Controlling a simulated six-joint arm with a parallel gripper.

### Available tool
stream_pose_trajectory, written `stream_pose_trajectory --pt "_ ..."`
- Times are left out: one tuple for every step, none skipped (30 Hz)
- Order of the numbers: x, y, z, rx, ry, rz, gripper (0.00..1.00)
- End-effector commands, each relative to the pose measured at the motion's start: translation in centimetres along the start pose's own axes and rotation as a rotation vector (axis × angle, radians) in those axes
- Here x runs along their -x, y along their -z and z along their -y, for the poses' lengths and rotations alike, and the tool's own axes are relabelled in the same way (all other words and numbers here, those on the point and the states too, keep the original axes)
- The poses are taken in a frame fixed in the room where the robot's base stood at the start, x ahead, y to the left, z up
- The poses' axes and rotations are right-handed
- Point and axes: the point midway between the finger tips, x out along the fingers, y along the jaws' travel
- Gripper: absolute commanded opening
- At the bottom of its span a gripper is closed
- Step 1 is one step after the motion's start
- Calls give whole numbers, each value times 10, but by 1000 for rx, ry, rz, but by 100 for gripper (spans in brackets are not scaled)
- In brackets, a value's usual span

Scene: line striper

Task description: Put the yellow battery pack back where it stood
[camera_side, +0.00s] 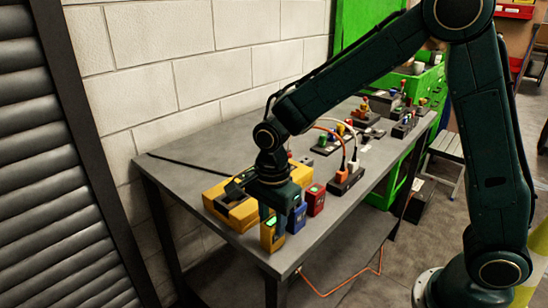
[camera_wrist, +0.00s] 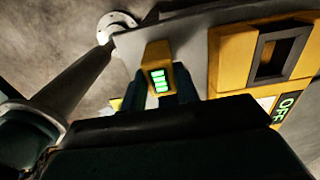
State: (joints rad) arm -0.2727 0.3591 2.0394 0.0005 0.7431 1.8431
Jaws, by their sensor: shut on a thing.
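The yellow battery pack (camera_side: 271,239) is between the fingers of my gripper (camera_side: 273,216), near the table's front corner. It looks upright; I cannot tell whether its base touches the table. In the wrist view the yellow battery pack (camera_wrist: 157,56) shows lit green bars on its top, with a dark finger of my gripper (camera_wrist: 160,88) on each side. A blue pack (camera_side: 297,217) and a red pack (camera_side: 315,201) stand in a row just behind and to the right of it.
A yellow unit (camera_side: 222,206) lies left of my gripper; the wrist view shows this yellow unit (camera_wrist: 223,72) with a dark recess and a green "OFF" display. A black power strip (camera_side: 346,182) with plugs and cables stands beyond the red pack.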

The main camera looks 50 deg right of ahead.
Motion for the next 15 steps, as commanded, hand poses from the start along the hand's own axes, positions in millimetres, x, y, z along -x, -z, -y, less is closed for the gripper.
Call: stream_pose_trajectory --pt "0 0 0 0 1 0 11" --pt "0 0 0 0 1 0 11" --pt "0 0 0 0 1 0 11" --pt "0 0 0 0 1 0 11" --pt "0 0 0 0 0 0 11" --pt "-1 0 0 0 0 0 11" --pt "-2 0 0 0 0 0 11" --pt "-2 0 0 0 0 0 11" --pt "-3 0 0 0 -1 0 33" --pt "-3 0 0 0 -1 0 38" --pt "-3 0 0 0 -1 0 44" --pt "-3 0 0 0 -1 0 52" --pt "-3 0 0 0 -1 0 52" --pt "-3 0 0 0 -1 0 52" --pt "-3 0 0 0 -1 0 52"
